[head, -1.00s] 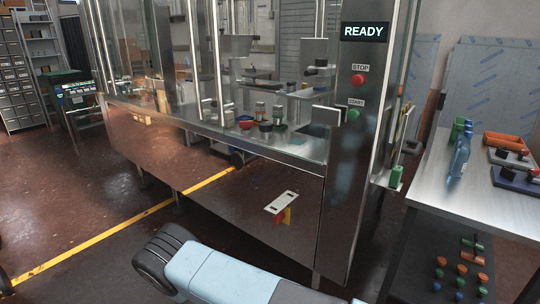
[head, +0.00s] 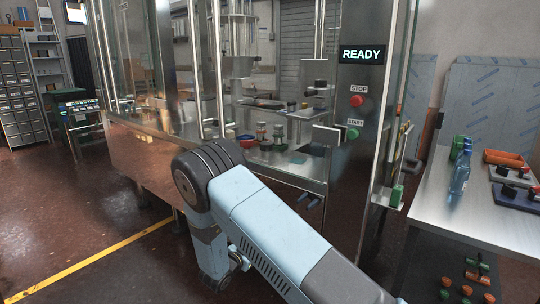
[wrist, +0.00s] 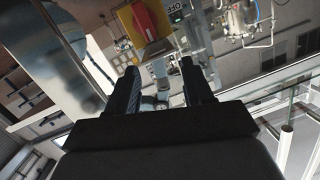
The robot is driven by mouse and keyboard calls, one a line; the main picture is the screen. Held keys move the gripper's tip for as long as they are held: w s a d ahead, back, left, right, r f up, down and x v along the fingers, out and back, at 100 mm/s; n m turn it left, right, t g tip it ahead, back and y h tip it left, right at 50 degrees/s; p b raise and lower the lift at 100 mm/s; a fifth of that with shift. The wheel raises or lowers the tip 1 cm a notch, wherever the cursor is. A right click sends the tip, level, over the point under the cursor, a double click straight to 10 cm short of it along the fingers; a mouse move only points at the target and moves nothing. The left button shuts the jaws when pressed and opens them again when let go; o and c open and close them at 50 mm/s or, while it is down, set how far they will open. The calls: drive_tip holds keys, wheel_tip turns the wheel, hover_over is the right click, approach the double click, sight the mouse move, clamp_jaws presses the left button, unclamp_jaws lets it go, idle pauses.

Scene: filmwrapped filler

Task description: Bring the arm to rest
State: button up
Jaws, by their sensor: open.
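My arm, light blue and grey, rises from the bottom of the head view in front of the filler machine (head: 350,200). Its dark rounded elbow is uppermost, and the links beyond it fold down behind. My gripper (wrist: 160,80) shows in the wrist view as two dark fingers, apart, with nothing between them. Beyond the fingers are a red and yellow switch (wrist: 146,20) and an "OFF" label. In the head view I cannot make out my gripper.
The machine has a READY display (head: 362,54), a red STOP button (head: 357,101) and a green START button (head: 352,134). A steel bench (head: 440,215) at right carries a blue bottle (head: 460,172) and an orange tray (head: 504,158).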

drive_tip(key=w+d+r+n+g+y, duration=0.1)
drive_tip(key=w+d+r+y, duration=0.15)
drive_tip(key=r, duration=0.65)
drive_tip(key=w+d+r+g+y, duration=0.1)
drive_tip(key=w+r+y, duration=0.25)
drive_tip(key=r, duration=0.55)
drive_tip(key=s+d+r+n+g+y, duration=0.1)
drive_tip(key=s+d+r+n+y, duration=0.2)
drive_tip(key=r, duration=0.5)
drive_tip(key=s+d+r+y, duration=0.2)
drive_tip(key=s+d+r, duration=0.15)
drive_tip(key=r, duration=0.35)
drive_tip(key=s+d+r+n+g, duration=0.15)
drive_tip(key=s+d+r, duration=0.25)
drive_tip(key=s, duration=0.4)
drive_tip(key=s+d+r+n+g, duration=0.1)
drive_tip(key=s+d+r+n, duration=0.1)
drive_tip(key=s+d+r, duration=0.4)
drive_tip(key=s+d+g+h, duration=0.1)
drive_tip(key=s+d, duration=0.2)
drive_tip(key=s, duration=0.4)
drive_tip(key=s+d+f+n, duration=0.1)
drive_tip(key=s+d, duration=0.2)
drive_tip(key=s, duration=0.5)
drive_tip(key=s+d+g+h, duration=0.1)
drive_tip(key=s+d, duration=0.2)
drive_tip(key=s, duration=0.5)
drive_tip(key=shift+d+f+g+h, duration=0.15)
drive_tip(key=shift+d+g+h, duration=0.15)
drive_tip(key=shift+d+g, duration=0.1)
